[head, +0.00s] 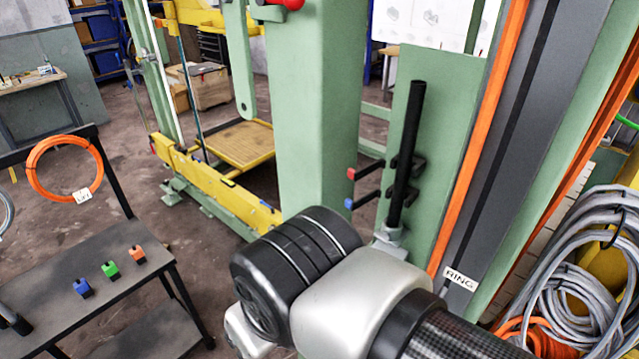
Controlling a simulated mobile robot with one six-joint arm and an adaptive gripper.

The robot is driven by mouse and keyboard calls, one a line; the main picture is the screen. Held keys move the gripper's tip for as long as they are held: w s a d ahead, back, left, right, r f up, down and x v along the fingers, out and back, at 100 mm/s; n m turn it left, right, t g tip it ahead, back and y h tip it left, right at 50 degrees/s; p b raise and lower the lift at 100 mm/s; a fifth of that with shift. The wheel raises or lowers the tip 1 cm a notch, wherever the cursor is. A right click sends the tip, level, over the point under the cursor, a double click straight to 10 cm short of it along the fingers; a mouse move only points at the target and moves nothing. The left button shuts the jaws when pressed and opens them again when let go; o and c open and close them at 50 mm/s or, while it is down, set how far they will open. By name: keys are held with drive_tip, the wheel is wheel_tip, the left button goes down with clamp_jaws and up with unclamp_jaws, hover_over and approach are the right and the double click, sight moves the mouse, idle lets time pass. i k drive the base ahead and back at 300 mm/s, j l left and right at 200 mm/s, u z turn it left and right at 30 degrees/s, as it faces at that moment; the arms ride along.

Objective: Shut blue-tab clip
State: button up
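The blue-tab clip (369,197) is on the green panel, low beside a black upright rod (406,150). Its dark arm sticks out to the left of the rod and ends in a blue tab (348,204). It looks swung out, not closed across the rod. Just above it, a similar arm with a red tab (351,173) also sticks out left. The rod stands upright in front of the panel, its foot in a grey fitting (391,239). My arm's links fill the lower middle, below the clips. My gripper's fingers do not show.
A dark table (130,262) at the lower left carries blue, green and orange small blocks. A green post (315,110) stands left of the clips. Grey coiled cables (590,270) hang at the right. A RING label (460,279) is right of my arm.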

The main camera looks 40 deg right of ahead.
sight(353, 206)
drive_tip(key=i+j+z, duration=0.4)
drive_tip(key=i, duration=0.2)
drive_tip(key=i+j+z, duration=0.35)
drive_tip(key=i+j, duration=0.2)
drive_tip(key=z, duration=2.35)
drive_tip(key=k+j+z, duration=0.15)
drive_tip(key=j+z, duration=0.15)
drive_tip(key=k+j, duration=0.15)
drive_tip(key=j, duration=0.15)
drive_tip(key=k+j+z, duration=0.1)
drive_tip(key=j, duration=0.2)
